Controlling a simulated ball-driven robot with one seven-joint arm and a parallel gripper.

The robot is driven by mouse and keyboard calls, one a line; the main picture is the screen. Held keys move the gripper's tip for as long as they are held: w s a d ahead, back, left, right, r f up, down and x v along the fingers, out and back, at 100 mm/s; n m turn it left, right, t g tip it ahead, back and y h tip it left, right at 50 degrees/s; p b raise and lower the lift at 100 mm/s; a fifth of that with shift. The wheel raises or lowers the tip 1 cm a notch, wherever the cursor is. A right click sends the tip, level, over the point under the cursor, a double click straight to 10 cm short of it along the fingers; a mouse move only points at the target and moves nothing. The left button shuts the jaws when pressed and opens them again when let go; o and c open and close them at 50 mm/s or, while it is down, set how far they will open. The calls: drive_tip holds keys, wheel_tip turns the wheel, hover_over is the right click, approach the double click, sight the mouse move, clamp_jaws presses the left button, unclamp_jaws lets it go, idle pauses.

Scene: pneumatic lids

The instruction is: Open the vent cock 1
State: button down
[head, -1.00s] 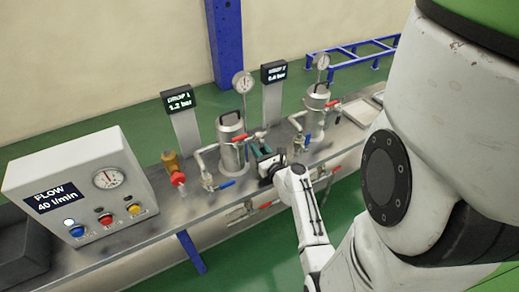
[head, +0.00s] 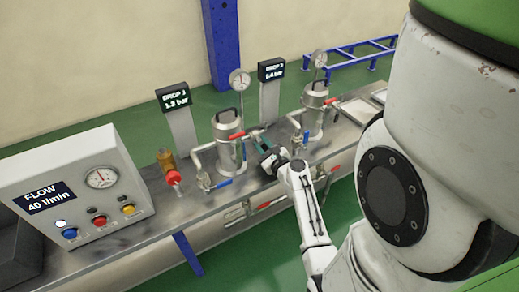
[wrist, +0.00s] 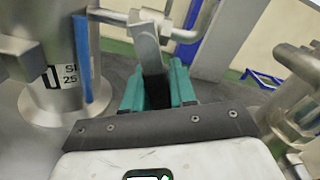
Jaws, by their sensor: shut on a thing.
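Pot 1 is the steel cylinder (head: 229,150) with a black top handle, below the DROP 1 display. The red-handled cock (head: 238,136) at its upper right side seems to be vent cock 1. My gripper (head: 263,151) is at the right of this cock, its green fingers pointing toward it. In the wrist view, my green fingers (wrist: 158,88) are closed around the lower end of a flat grey lever (wrist: 148,48), which runs up to a pipe fitting. The lever's gripped end is hidden between the fingers. The pot (wrist: 55,85) stands close on the left there.
The DROP 1 display (head: 173,97) stands behind pot 1. A blue-handled valve (head: 219,184) sits low in front of pot 1. Pot 2 (head: 313,112) and its pipes stand to the right.

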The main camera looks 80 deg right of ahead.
drive_tip(key=n, duration=0.1)
drive_tip(key=n+b, duration=0.1)
drive_tip(key=s+n, duration=0.1)
drive_tip(key=shift+d+r+n, duration=0.35)
drive_tip(key=shift+n, duration=0.05)
drive_tip(key=n, duration=0.1)
drive_tip(key=r+n+b, duration=0.1)
drive_tip(key=shift+s+d+n, duration=0.25)
drive_tip(key=shift+n, duration=0.05)
drive_tip(key=shift+s+d+r+n+b, duration=0.1)
drive_tip(key=shift+r+n+b, duration=0.3)
drive_tip(key=shift+n, duration=0.65)
drive_tip(key=shift+s+d+r+n+b, duration=0.1)
drive_tip(key=shift+r+n+b, duration=0.25)
drive_tip(key=shift+n, duration=0.65)
drive_tip(key=shift+s+d+r+n+b, duration=0.1)
drive_tip(key=shift+r+n+b, duration=0.3)
drive_tip(key=shift+n, duration=0.65)
drive_tip(key=shift+r, duration=0.2)
drive_tip(key=c, duration=1)
unclamp_jaws()
drive_tip(key=v, duration=1.1)
